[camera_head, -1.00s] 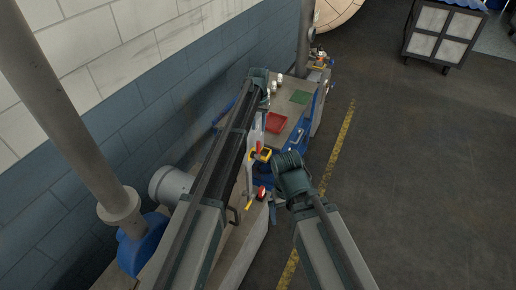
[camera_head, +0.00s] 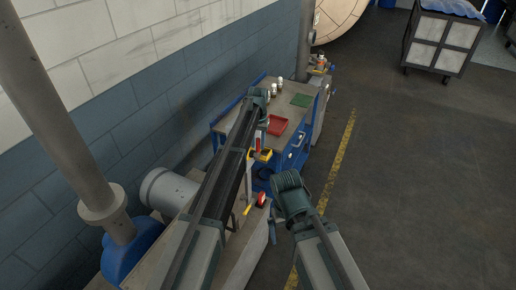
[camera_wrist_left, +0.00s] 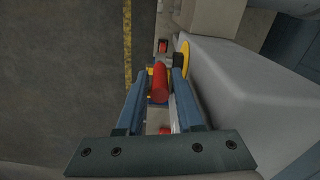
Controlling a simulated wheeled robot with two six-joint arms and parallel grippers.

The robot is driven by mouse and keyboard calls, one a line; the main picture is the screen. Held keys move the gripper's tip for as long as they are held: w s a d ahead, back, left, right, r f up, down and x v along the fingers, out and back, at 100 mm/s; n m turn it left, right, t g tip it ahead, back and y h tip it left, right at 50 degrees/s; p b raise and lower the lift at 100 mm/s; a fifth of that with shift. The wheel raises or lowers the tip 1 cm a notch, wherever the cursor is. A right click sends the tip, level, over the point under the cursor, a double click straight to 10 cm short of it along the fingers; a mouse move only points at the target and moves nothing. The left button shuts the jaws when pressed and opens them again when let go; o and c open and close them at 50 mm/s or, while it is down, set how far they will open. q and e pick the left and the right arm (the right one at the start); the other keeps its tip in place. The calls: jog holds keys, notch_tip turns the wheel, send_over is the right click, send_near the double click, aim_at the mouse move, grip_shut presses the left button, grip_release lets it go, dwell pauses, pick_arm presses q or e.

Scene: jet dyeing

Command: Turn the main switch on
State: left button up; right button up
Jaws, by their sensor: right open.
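A red cylindrical handle (camera_wrist_left: 159,82) shows in the left wrist view, with small yellow parts beside it; it looks like the main switch, though its base is mostly hidden. The two blue fingers of my left gripper (camera_wrist_left: 160,76) stand apart on either side of it, with narrow gaps visible. I cannot tell how deep the handle lies between them. In the head view a yellow box (camera_head: 262,155) with a red part above it sits just below my left gripper (camera_head: 260,122). My right gripper (camera_head: 272,230) hangs lower, open, apart from the yellow box.
A red round knob (camera_head: 262,200) with a yellow part sits nearer me. A workbench behind holds a red tray (camera_head: 278,124), a green mat (camera_head: 301,100) and small white containers. A wall runs along the left.

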pick_arm(q)
grip_shut()
dwell(1.4)
